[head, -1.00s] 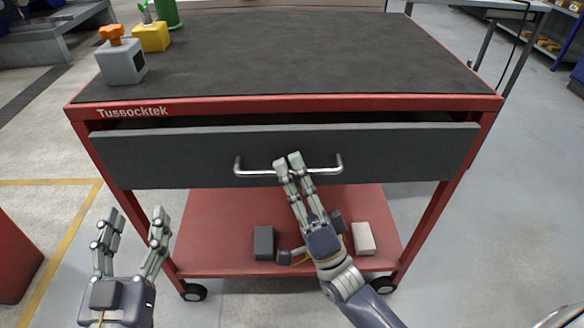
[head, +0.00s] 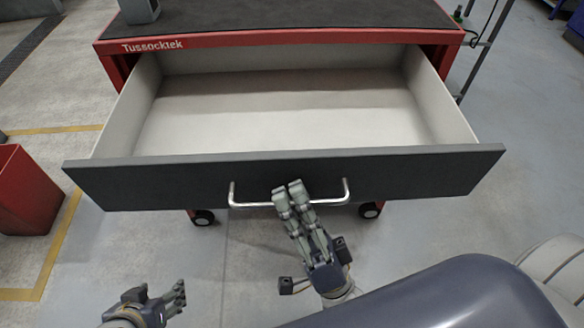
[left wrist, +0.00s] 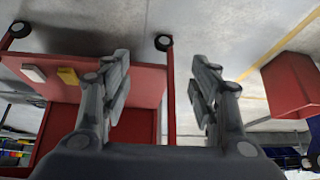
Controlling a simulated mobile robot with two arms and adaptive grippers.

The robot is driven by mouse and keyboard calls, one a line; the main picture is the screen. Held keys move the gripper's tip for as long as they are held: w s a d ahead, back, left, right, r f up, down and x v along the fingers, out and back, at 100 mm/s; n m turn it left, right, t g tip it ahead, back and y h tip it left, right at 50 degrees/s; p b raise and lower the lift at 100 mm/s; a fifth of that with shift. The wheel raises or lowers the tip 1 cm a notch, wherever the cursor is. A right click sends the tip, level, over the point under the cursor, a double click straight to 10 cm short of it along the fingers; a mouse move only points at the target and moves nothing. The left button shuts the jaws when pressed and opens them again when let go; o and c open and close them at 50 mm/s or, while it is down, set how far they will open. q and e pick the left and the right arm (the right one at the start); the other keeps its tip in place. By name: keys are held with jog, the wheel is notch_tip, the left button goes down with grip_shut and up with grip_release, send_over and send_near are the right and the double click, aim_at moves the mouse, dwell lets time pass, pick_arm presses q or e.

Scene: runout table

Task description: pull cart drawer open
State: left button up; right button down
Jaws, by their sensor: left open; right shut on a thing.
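The red cart (head: 300,38) has its wide drawer pulled far out in the head view. The drawer's dark grey front (head: 130,185) faces me, and its pale inside is empty where I see it. My right gripper (head: 289,190) is shut on the silver bar handle (head: 330,200), near the handle's middle. My left gripper (head: 180,296) is open and empty, low at the left, apart from the cart. In the left wrist view its two fingers (left wrist: 165,85) stand apart, with the cart's red lower shelf (left wrist: 140,85) beyond.
A grey block-shaped item (head: 140,10) stands on the cart's dark top. A red box (head: 25,190) stands on the floor at the left. A white and a yellow block (left wrist: 68,76) lie on the lower shelf. The floor around the left gripper is clear.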

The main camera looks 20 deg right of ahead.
pick_arm(q)
jog(key=shift+s+a+f+g, duration=0.2)
jog(key=shift+s+g, duration=0.1)
jog(key=shift+s, duration=0.25)
jog(key=shift+s+a+f+g, duration=0.2)
jog(key=shift+s+g, duration=0.1)
jog(key=shift+s, duration=0.25)
pick_arm(e)
jog(key=shift+s+a+f, duration=0.1)
jog(key=shift+s+a, duration=0.05)
jog(key=shift+s, duration=0.35)
jog(key=shift+s+a, duration=0.15)
jog(key=shift+s, duration=0.35)
jog(key=c, duration=2)
grip_release()
pick_arm(q)
jog(key=shift+d, duration=0.1)
pick_arm(e)
jog(key=shift+o, duration=0.2)
jog(key=v, duration=1.2)
jog(key=shift+w, duration=0.1)
